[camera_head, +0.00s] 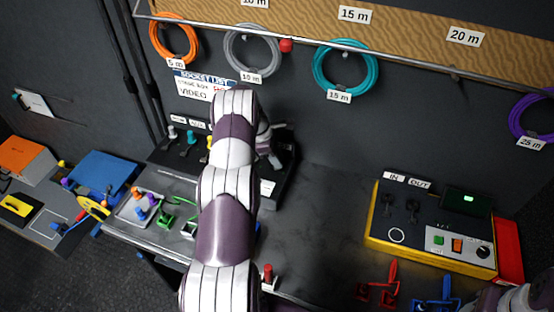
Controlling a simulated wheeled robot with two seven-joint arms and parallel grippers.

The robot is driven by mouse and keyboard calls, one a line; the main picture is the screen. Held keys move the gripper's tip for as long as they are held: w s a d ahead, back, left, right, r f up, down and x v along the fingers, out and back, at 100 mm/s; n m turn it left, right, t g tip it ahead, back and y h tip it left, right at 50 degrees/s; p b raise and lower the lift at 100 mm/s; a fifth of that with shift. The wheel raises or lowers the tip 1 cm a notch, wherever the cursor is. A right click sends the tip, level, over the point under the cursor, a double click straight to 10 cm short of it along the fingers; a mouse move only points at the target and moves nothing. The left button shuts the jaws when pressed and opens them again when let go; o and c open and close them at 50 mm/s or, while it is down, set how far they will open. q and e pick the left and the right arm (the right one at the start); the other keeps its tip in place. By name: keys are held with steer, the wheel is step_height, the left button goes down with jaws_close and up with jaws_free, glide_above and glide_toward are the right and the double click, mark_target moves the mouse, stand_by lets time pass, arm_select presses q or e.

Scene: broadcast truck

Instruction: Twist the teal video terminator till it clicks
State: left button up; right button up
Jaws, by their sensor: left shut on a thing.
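A teal piece (192,137) stands on the dark socket panel (165,158) at the back of the bench, between a white piece and a yellow one. I cannot tell whether it is the video terminator. My left arm crosses the middle of the view and hides much of the panel. My left gripper (268,140) is at the panel's right part, to the right of the teal piece and apart from it. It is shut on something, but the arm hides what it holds. Part of my right arm shows at the bottom right corner; its gripper is out of view.
A socket list sign (205,86) hangs above the panel. A yellow tester box (430,232) stands at right, with red (380,285) and blue stands in front. A tray (138,207) of coloured pieces and green holders lie left of my arm. Bare bench lies between arm and tester.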

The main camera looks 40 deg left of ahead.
arm_select(q)
steer(key=shift+m, duration=0.4)
steer(key=shift+m+g+p, duration=0.3)
arm_select(e)
steer(key=shift+r, duration=0.2)
arm_select(q)
steer(key=o, duration=1)
